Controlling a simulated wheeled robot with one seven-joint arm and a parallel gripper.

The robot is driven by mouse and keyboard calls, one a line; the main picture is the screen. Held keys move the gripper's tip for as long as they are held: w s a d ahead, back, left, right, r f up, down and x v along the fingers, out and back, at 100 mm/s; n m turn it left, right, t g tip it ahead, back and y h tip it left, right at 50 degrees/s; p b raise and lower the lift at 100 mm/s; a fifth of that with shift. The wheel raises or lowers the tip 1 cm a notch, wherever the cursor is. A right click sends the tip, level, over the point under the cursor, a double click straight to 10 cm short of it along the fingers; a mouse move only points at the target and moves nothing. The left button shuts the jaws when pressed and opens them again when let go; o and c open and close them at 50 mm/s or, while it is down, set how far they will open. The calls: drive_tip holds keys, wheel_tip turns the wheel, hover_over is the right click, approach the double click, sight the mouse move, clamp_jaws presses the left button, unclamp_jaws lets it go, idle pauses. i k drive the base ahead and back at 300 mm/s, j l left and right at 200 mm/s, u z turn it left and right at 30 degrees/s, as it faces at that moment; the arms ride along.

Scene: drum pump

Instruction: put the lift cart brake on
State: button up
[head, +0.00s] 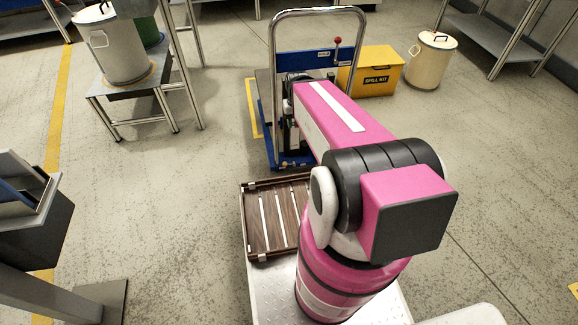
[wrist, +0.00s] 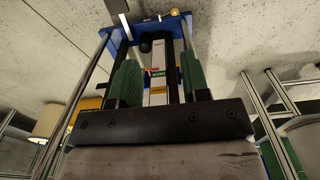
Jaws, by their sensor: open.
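The lift cart (head: 322,56) stands ahead of me in the head view, with a blue frame, a chrome push handle and a red-knobbed lever (head: 337,43) at its upper right. My arm covers much of the cart's front there, and hides my gripper. In the wrist view, my gripper (wrist: 160,78) is open, its two green-padded fingers apart with nothing held between them. Beyond the fingers is the cart's mast and blue base (wrist: 150,26), with small red and green labels (wrist: 155,72) showing in the gap. I cannot make out the brake or its position for certain.
A yellow spill kit box (head: 372,72) and a cream drum (head: 431,60) stand right of the cart. A metal stand (head: 128,88) with a grey pot (head: 116,48) is at left. A slatted wooden tray (head: 270,218) lies in front of me. Open floor surrounds the cart's left side.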

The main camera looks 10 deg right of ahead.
sight(281, 63)
drive_tip(key=l, duration=3.1)
drive_tip(key=l+u, duration=0.1)
drive_tip(key=u, duration=1.75)
